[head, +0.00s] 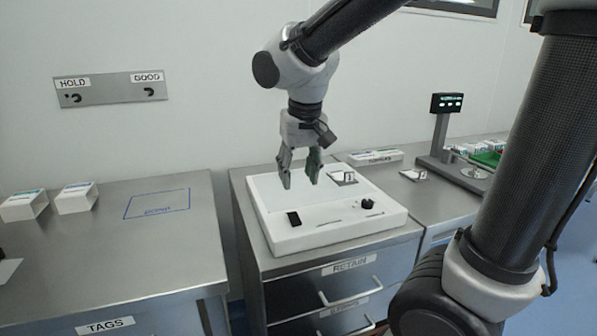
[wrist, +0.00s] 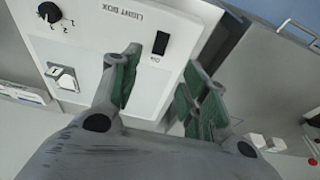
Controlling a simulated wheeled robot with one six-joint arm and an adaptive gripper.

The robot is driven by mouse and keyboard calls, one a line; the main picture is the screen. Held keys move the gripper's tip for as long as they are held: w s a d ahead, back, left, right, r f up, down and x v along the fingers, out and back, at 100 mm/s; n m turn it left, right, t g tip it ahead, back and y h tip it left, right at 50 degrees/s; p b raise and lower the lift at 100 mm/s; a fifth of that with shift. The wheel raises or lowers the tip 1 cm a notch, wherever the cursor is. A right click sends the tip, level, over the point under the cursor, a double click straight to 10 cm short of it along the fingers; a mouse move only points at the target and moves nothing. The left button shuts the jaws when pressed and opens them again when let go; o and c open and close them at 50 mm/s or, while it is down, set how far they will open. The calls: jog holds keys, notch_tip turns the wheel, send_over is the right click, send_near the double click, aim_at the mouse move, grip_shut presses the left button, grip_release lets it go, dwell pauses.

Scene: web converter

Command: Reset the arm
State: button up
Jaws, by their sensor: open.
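My gripper (head: 299,178) hangs from my arm above the white light box (head: 282,236) on the middle counter. Its two fingers point down and stand apart, with nothing between them. In the wrist view the open gripper (wrist: 158,88) shows green finger pads, with the light box (wrist: 105,28) beyond them. The light box has a black switch (head: 293,218) and a black knob (head: 367,204). A small white piece with a dark mark (head: 344,177) lies at the box's right rear, near the gripper.
A left counter (head: 90,245) holds two white boxes and a blue outlined square (head: 157,204). A display on a post (head: 446,103) stands at the right rear. A HOLD/GOOD hook plate (head: 111,89) is on the wall. Drawers labelled RETAIN (head: 349,265) are below the box.

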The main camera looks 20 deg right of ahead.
dwell(0.4)
jog(key=s+d+r+t, duration=0.1)
jog(key=s+d, duration=1.3)
jog(key=s, duration=0.1)
jog(key=shift+s+d+r+t, duration=0.25)
jog(key=shift+d+r+t, duration=0.1)
jog(key=shift+d+t, duration=0.05)
